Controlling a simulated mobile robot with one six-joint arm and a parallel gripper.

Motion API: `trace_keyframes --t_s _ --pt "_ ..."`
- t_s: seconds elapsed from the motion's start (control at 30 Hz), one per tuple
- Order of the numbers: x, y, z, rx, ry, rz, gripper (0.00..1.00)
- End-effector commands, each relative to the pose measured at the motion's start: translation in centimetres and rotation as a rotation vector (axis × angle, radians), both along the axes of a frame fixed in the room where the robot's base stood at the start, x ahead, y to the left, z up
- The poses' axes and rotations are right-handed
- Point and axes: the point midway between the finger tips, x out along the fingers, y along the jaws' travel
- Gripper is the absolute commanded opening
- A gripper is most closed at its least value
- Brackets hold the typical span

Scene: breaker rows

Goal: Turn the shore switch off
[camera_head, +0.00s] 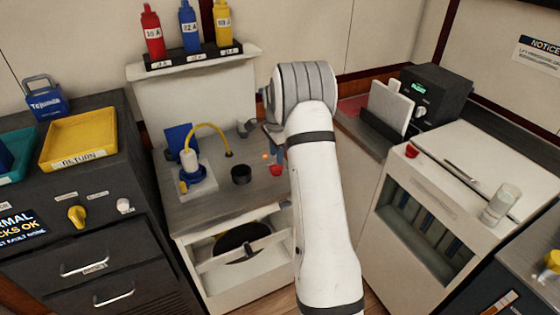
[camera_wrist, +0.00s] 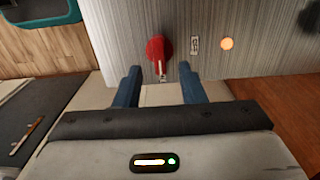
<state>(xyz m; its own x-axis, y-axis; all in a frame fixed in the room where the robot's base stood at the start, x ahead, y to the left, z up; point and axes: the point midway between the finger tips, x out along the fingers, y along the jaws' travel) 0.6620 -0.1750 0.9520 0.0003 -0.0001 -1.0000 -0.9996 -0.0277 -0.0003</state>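A red rotary knob (camera_wrist: 157,47) with a pale pointer sits on the grey wood-grain surface in the wrist view. Its pointer faces the bottom of that picture. A small label plate (camera_wrist: 195,44), too small to read, and a lit orange lamp (camera_wrist: 227,43) are beside it. In the head view the red knob (camera_head: 276,170) and lamp (camera_head: 266,157) show just left of my arm. I cannot read which switch is marked shore. My gripper (camera_wrist: 159,66) is open, its two blue fingers apart, with the knob between and just beyond the tips; contact is not visible.
A yellow-hosed blue plug (camera_head: 195,173) and a black round socket (camera_head: 241,174) share the counter. A yellow knob (camera_head: 77,215) is on the left cabinet. Bottles (camera_head: 190,25) stand on a shelf behind. A white cabinet (camera_head: 440,175) stands right.

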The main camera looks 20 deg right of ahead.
Motion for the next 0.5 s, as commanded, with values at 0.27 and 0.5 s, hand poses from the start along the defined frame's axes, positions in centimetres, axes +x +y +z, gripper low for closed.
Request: trace_keyframes --t_s 0.27,0.5 --pt "0.0 0.1 -3.9 0.001 0.003 0.003 0.36" --pt "0.0 0.1 -4.7 0.000 0.000 0.004 0.36"
